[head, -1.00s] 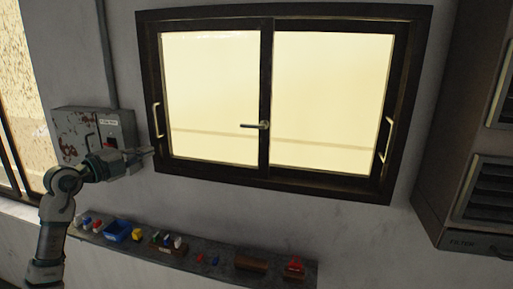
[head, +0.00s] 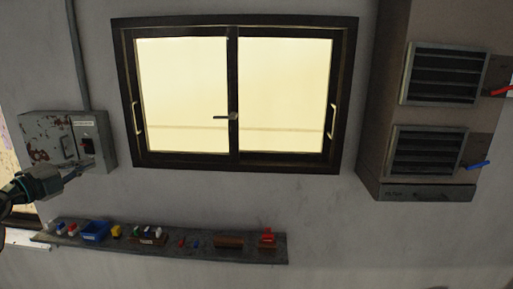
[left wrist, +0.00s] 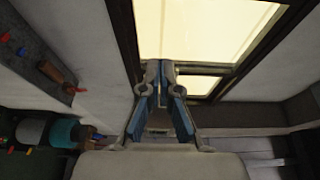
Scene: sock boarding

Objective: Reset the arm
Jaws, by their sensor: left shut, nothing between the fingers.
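My left gripper (head: 78,173) is at the left edge of the head view, in front of the lower right of a rusty grey electrical box (head: 66,142). Its fingers are shut and empty. In the left wrist view the two fingers (left wrist: 158,72) meet at their tips, with the window frame behind them. My right gripper is in neither view.
A dark-framed sliding window (head: 234,92) with a centre latch is on the wall. Below it a narrow shelf (head: 270,255) holds a blue bin (head: 96,231) and several small coloured items. A vented cabinet (head: 395,110) with red and blue levers stands at the right.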

